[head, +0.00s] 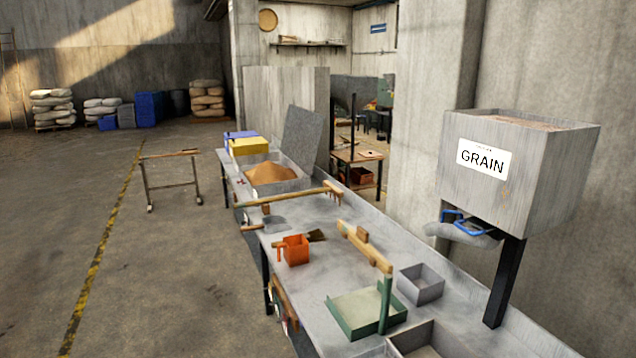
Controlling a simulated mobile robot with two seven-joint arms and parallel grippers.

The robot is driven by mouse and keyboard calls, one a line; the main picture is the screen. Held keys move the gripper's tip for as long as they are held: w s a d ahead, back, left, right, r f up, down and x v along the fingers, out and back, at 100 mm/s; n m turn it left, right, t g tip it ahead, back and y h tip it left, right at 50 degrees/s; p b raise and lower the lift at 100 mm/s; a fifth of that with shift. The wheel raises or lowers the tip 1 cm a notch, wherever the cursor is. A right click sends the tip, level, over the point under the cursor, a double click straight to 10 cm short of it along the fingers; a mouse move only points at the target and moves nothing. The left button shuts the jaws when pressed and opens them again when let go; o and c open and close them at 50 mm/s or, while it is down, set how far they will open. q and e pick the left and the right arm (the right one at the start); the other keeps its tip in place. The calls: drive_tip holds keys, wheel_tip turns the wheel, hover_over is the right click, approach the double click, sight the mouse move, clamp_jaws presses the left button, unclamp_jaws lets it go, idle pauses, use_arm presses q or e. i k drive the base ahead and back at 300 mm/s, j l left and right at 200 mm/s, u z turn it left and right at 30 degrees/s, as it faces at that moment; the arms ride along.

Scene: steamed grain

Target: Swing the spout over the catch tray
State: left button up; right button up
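A grey hopper box labelled GRAIN (530,175) stands on a dark post at the right. A grey rounded piece (470,236) that looks like its spout hangs beneath it, with blue handle-like parts (455,217). It points left, towards the bench. A shallow pale-green tray (352,318) with a darker green rim sits on the bench below and to the left; it may be the catch tray. Neither of my grippers is in view.
The long grey bench (318,285) holds an orange box (295,249), a grey box (420,284), a pale box (425,338), a brown-filled tray (272,174) and another wooden bar (290,196). A trestle (170,155) stands left. The floor there is mostly clear.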

sight(443, 229)
drive_tip(key=z, duration=0.75)
drive_tip(key=i+j+z, duration=0.1)
drive_tip(key=z, duration=0.35)
drive_tip(key=j+z, duration=0.25)
drive_tip(key=z, duration=0.25)
drive_tip(key=j+z, duration=0.25)
drive_tip(key=z, duration=0.2)
drive_tip(key=j+z, duration=0.4)
drive_tip(key=k+j+z, duration=0.1)
drive_tip(key=j+z, duration=0.25)
drive_tip(key=j, duration=0.25)
drive_tip(key=k+j+z, duration=0.1)
drive_tip(key=j, duration=0.25)
drive_tip(key=k+j+z, duration=0.1)
drive_tip(key=j, duration=0.25)
drive_tip(key=k+j+z, duration=0.1)
drive_tip(key=k+j, duration=0.15)
drive_tip(key=j, duration=0.25)
drive_tip(key=k+j, duration=0.2)
drive_tip(key=j, duration=0.15)
drive_tip(key=k+j, duration=0.15)
drive_tip(key=j, duration=0.25)
